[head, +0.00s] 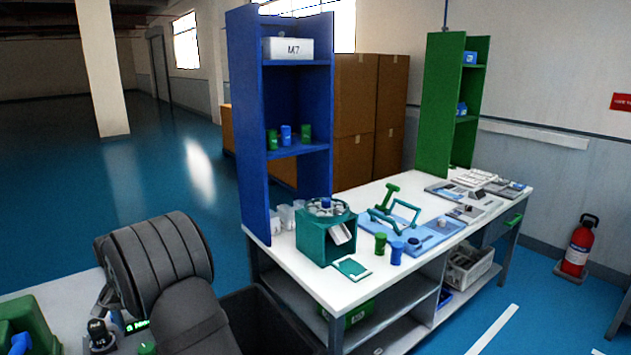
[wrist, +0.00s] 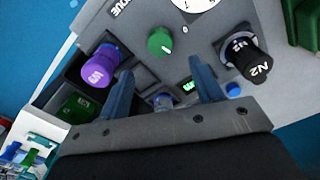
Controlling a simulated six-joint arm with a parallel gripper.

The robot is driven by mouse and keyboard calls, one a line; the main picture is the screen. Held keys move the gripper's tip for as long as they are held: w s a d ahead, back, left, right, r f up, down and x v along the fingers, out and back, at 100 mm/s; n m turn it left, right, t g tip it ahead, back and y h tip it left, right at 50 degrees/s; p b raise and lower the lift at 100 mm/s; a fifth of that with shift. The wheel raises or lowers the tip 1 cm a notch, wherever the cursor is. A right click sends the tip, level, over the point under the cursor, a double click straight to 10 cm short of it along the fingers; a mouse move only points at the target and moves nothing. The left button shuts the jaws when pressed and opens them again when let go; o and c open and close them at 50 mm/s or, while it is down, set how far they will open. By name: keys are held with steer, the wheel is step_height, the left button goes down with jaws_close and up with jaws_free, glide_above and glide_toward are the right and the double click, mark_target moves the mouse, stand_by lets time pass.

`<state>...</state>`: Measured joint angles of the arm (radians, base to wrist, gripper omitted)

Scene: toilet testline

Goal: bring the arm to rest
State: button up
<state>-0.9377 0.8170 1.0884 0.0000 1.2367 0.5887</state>
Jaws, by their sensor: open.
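My gripper (wrist: 163,88) shows in the wrist view with its two blue fingers apart. Nothing is between the fingertips. The fingers hang over a grey panel (wrist: 205,50) that carries a green knob, a dial and a small green display. In the head view my dark grey arm fills the lower left, in front of a bench edge; the gripper's fingers are hidden there.
In the wrist view a purple cap marked U5 (wrist: 100,65) stands left of the fingers and a black N2 cap (wrist: 245,55) right. In the head view a white workbench (head: 385,277) holds a green machine (head: 312,243) beside a blue shelf (head: 248,130).

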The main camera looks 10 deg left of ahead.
step_height(320, 180, down, 9)
stand_by(0.3)
step_height(320, 180, up, 18)
step_height(320, 180, down, 18)
steer(key=shift+r, duration=0.15)
steer(key=shift+f, duration=0.2)
steer(key=n, duration=0.6)
steer(key=shift+n, duration=0.4)
steer(key=n, duration=0.7)
steer(key=shift+r, duration=0.75)
